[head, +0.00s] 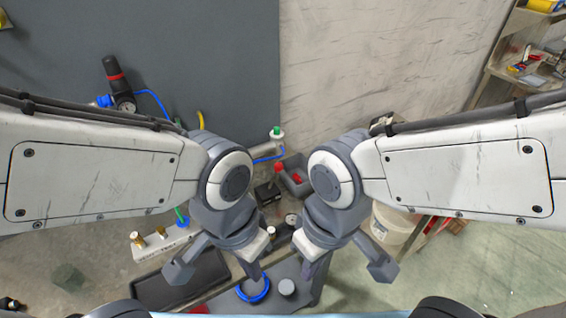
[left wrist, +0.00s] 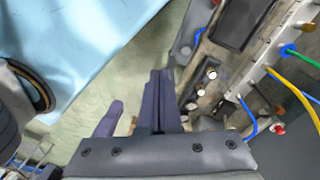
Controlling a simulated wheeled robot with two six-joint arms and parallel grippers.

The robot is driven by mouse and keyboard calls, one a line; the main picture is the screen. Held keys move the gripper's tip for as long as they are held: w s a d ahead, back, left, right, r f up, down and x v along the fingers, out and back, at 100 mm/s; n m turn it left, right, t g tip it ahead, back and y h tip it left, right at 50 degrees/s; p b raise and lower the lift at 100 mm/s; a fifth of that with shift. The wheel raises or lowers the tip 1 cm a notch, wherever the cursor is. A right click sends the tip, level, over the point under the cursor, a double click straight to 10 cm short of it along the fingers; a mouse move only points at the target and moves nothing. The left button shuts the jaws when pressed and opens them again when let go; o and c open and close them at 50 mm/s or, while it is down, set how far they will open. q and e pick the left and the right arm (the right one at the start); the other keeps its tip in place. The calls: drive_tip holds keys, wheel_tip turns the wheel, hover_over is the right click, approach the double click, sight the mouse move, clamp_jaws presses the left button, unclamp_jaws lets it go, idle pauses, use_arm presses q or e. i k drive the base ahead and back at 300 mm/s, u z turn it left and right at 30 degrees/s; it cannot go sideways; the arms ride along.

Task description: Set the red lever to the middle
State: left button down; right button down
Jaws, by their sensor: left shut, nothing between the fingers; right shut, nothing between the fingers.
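A red ball knob (head: 279,168) stands just above a small black box (head: 268,192) near the centre of the head view, between my two arms; it looks like the red lever. Its exact setting cannot be told from here. My left gripper (head: 254,272) is shut and empty, in front of the box and apart from the knob. It also shows shut in the left wrist view (left wrist: 161,76), pointing past the bench edge. My right gripper (head: 309,272) is shut and empty, to the right of the left one.
A grey bin (head: 297,184) with something red inside is right of the knob. A pipe with a green-topped fitting (head: 277,133) is behind it. A gauge with a black and red regulator (head: 115,80) hangs at left. A white bucket (head: 393,226) stands at right.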

sight(278, 167)
drive_tip(key=k, duration=1.1)
drive_tip(key=z, duration=0.75)
drive_tip(key=i, duration=0.95)
drive_tip(key=u, duration=0.55)
drive_tip(key=i, duration=0.65)
drive_tip(key=u, duration=0.6)
